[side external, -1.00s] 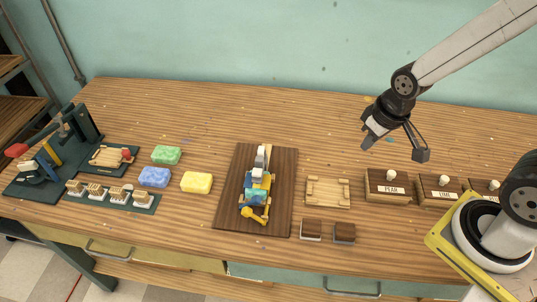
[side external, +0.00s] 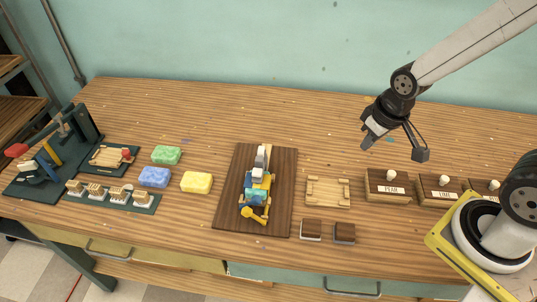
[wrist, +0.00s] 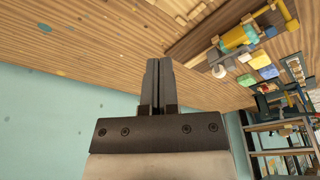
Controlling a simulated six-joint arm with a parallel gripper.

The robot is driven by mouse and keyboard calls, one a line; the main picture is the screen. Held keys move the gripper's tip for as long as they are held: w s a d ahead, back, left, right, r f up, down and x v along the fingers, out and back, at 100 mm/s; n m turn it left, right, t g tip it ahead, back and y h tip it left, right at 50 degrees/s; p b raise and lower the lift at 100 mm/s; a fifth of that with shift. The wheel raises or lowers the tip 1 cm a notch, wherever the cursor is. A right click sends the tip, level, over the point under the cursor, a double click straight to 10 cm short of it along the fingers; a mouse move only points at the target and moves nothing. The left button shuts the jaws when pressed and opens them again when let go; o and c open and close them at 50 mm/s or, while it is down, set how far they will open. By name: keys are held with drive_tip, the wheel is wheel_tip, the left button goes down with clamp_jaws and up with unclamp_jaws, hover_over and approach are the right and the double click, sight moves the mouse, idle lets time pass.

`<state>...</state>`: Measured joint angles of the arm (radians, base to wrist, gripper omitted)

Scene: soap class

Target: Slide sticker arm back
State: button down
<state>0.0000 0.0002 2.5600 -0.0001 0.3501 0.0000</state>
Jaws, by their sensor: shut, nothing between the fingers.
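A small machine (side external: 258,186) in blue, yellow and white stands on a dark wooden board (side external: 228,205) at the middle of the bench. A yellow round-ended handle (side external: 252,214) sticks out at its front. I cannot tell for certain which of its parts is the sticker arm. The machine also shows at the upper right of the wrist view (wrist: 240,37). My gripper (side external: 367,144) hangs above the bench, up and to the right of the machine, well apart from it. In the wrist view, its two fingers (wrist: 157,65) are together with nothing between them.
Green (side external: 166,155), blue (side external: 154,177) and yellow (side external: 196,182) soap bars lie left of the board. A pale wooden tray (side external: 328,190) and labelled wooden boxes (side external: 390,186) stand right. A dark green press (side external: 60,150) stands far left. The back of the bench is clear.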

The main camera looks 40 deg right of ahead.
idle(0.3)
drive_tip(key=c, duration=0.5)
unclamp_jaws()
drive_tip(key=shift+w+a, duration=0.1)
drive_tip(key=shift+w, duration=0.1)
drive_tip(key=shift+c, duration=0.2)
drive_tip(key=shift+o, duration=0.5)
drive_tip(key=shift+w+a, duration=0.1)
drive_tip(key=shift+w, duration=0.2)
drive_tip(key=m+g, duration=0.2)
drive_tip(key=m, duration=0.6)
hover_over(259, 158)
drive_tip(key=f, duration=0.3)
drive_tip(key=shift+s+d+f, duration=0.3)
drive_tip(key=shift+s+d, duration=0.1)
drive_tip(key=shift+w+a+f+m+g, duration=0.2)
drive_tip(key=shift+w+a+m+g, duration=0.1)
drive_tip(key=shift+a+m, duration=0.2)
drive_tip(key=shift+f, duration=0.1)
drive_tip(key=shift+f, duration=3.8)
